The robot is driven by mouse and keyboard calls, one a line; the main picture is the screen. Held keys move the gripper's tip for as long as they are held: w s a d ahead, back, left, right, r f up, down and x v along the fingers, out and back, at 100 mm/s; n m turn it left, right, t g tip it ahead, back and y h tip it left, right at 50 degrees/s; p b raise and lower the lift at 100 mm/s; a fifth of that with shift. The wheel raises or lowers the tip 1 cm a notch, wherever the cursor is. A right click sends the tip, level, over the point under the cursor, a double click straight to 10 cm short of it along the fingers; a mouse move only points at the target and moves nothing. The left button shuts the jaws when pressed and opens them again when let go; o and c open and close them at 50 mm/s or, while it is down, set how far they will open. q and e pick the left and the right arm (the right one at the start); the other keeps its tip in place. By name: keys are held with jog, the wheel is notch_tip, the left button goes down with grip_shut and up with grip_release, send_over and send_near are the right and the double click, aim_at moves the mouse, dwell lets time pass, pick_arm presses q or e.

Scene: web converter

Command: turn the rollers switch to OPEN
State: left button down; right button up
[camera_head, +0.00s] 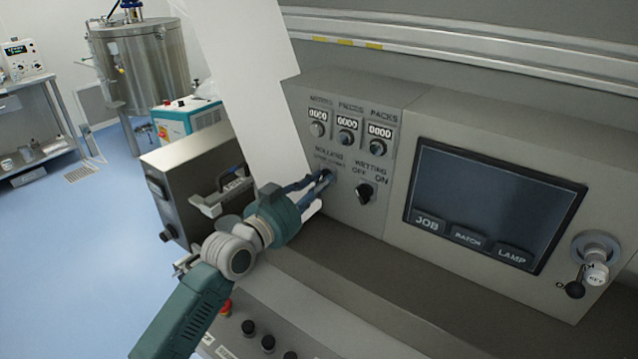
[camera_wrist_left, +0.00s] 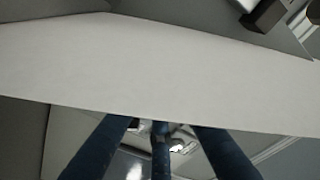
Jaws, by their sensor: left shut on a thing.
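The rollers switch (camera_head: 327,174) is on the grey control panel, under a label that reads ROLLERS. My left gripper (camera_head: 322,183) reaches it from the lower left, with its dark blue fingers shut on it. The fingers hide most of the switch, so its position cannot be read. In the left wrist view the fingers (camera_wrist_left: 160,135) show at the bottom, and the switch cannot be made out clearly. My right gripper is in neither view.
Right of the rollers switch is a black WETTING knob (camera_head: 366,193) marked OFF and ON. Three counters with knobs (camera_head: 347,137) sit above. A dark screen (camera_head: 480,205) and a key switch (camera_head: 596,262) are further right. A white web sheet (camera_head: 250,80) hangs close behind my gripper.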

pick_arm(q)
jog(key=n, duration=0.3)
jog(key=n+p, duration=0.1)
jog(key=n, duration=0.3)
jog(key=n+p, duration=0.1)
jog(key=n, duration=0.3)
jog(key=shift+w+a+r, duration=0.1)
jog(key=shift+r, duration=0.15)
dwell(0.3)
jog(key=c, duration=1.7)
grip_release()
jog(key=shift+o, duration=0.2)
